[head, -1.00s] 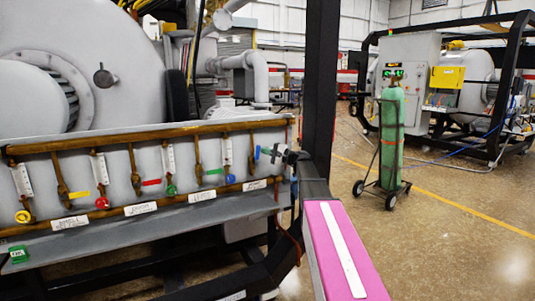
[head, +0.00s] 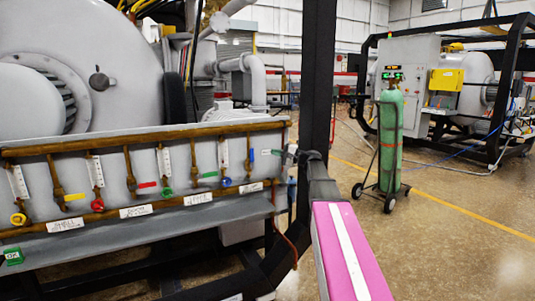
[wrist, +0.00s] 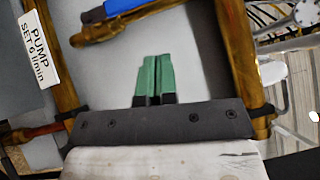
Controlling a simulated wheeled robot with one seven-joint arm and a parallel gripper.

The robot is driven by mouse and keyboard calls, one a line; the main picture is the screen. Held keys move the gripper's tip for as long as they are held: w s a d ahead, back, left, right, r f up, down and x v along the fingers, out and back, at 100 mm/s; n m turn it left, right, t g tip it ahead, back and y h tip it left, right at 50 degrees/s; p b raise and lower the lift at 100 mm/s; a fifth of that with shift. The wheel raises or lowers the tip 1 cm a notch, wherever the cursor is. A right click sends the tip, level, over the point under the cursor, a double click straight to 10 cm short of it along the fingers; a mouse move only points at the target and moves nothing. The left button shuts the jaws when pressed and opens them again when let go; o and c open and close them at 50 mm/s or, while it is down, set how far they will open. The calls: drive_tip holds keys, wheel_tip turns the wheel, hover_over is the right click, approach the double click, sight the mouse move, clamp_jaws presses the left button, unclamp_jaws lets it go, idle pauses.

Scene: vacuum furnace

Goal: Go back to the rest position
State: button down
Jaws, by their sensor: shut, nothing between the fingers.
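My gripper (head: 276,152) shows at the right end of the pipe panel in the head view, small and partly blurred against it. In the wrist view my gripper (wrist: 155,60) has its two green fingers side by side and shut, with nothing between them. A grey surface and brown pipes lie behind the fingers. My arm, pink with a white stripe, reaches up from the lower right of the head view.
The panel carries brown pipes (head: 150,133) and coloured handles, including a yellow one (head: 73,197) and a red one (head: 147,184). A black post (head: 318,90) stands close to my arm. A green gas cylinder (head: 391,140) stands on a cart to the right, with open floor around it.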

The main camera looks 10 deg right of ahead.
drive_tip(key=r+v, duration=0.1)
drive_tip(key=v, duration=0.5)
drive_tip(key=s+a+f+n+g+h, duration=0.15)
drive_tip(key=s+a+f+h, duration=0.35)
drive_tip(key=f, duration=0.7)
drive_tip(key=s+a+f+n+g+h, duration=0.1)
drive_tip(key=s+a+f+g+h, duration=0.3)
drive_tip(key=s+f, duration=0.6)
drive_tip(key=s+f+n+g+h, duration=0.3)
drive_tip(key=s+f+h, duration=0.5)
drive_tip(key=s+f, duration=1)
drive_tip(key=shift+s+n, duration=0.25)
drive_tip(key=shift+n, duration=0.4)
